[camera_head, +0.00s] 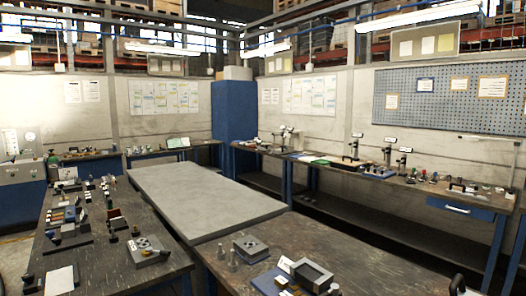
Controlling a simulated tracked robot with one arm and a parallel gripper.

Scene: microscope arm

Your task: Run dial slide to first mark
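No dial slide or mark can be made out for certain; everything on the benches is small at this distance. Several upright stand-like devices with small white labels, among them a dark stand (355,148), are on the long right bench (330,161). A grey block with a round face (146,248) sits on the near left bench. A grey device with a dark framed top (312,273) sits on the near front bench beside a square metal block (250,248). My gripper is not in view.
A bare grey table (195,192) fills the middle. The left bench (110,262) is crowded with small parts. A blue cabinet (234,120) stands in the back corner. A pegboard (450,100) hangs at right. A dark object (459,285) at the bottom right edge is unclear.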

